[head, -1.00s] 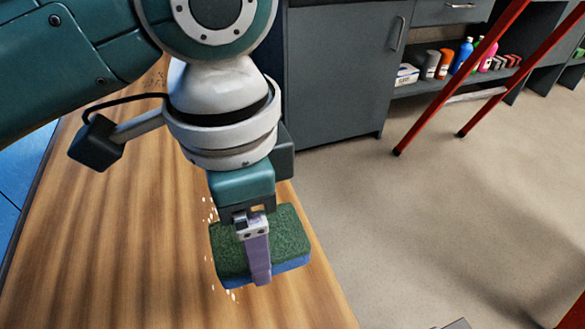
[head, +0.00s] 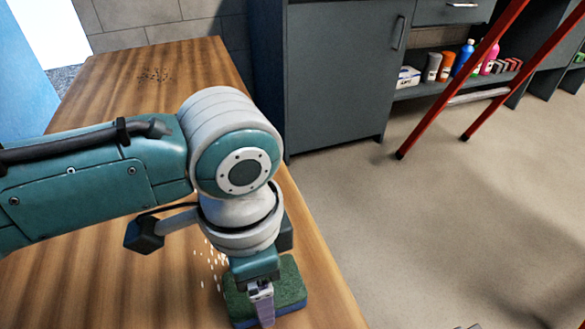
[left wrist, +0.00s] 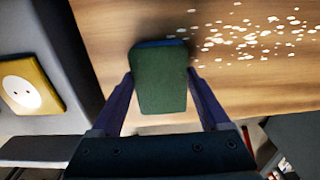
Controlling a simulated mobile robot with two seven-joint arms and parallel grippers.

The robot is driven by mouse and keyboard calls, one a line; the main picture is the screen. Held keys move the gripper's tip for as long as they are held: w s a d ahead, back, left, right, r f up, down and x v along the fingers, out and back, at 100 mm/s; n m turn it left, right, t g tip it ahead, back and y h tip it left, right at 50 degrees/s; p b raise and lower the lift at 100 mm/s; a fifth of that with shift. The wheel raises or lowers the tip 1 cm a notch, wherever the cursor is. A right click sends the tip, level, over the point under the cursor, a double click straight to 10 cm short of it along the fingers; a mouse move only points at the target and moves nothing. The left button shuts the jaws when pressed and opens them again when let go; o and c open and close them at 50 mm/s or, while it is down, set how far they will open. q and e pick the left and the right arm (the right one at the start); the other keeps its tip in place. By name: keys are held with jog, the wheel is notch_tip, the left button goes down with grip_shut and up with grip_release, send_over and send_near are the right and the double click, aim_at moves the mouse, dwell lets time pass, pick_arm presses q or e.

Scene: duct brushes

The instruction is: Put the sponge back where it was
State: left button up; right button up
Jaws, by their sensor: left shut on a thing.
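The sponge (head: 291,282) has a green top and a blue underside. It is at the bottom of the head view, by the right edge of the wooden table (head: 75,275). My left gripper (head: 264,318) points down and is shut on the sponge. In the left wrist view the sponge (left wrist: 160,85) sits between the two purple fingers of my left gripper (left wrist: 160,76). I cannot tell whether the sponge touches the tabletop. My right gripper is not in view.
White crumbs (head: 211,258) lie on the table left of the sponge. Dark specks (head: 155,75) lie at the table's far end. A grey cabinet (head: 340,75) stands beyond the right edge. Red poles (head: 440,105) lean over open floor. A shelf holds several bottles (head: 462,58).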

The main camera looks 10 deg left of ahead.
pick_arm(q)
jog(key=shift+f, duration=0.1)
jog(key=o, duration=1.2)
jog(key=shift+c, duration=0.2)
notch_tip(320, 180, up, 12)
jog(key=p, duration=0.5)
jog(key=s+d+n+t+h, duration=0.1)
jog(key=s+d+n+h, duration=0.2)
jog(key=s, duration=0.2)
jog(key=s+a+r+n+t+y, duration=0.1)
jog(key=s+a+n, duration=0.5)
jog(key=a, duration=0.6)
jog(key=shift+s+r+t+y, duration=0.35)
jog(key=shift+s+t+y, duration=0.05)
jog(key=shift+t+y, duration=0.45)
jog(key=shift+r+p, duration=0.1)
jog(key=shift+p, duration=0.2)
notch_tip(320, 180, up, 62)
jog(key=p, duration=6.1)
jog(key=shift+p, duration=0.4)
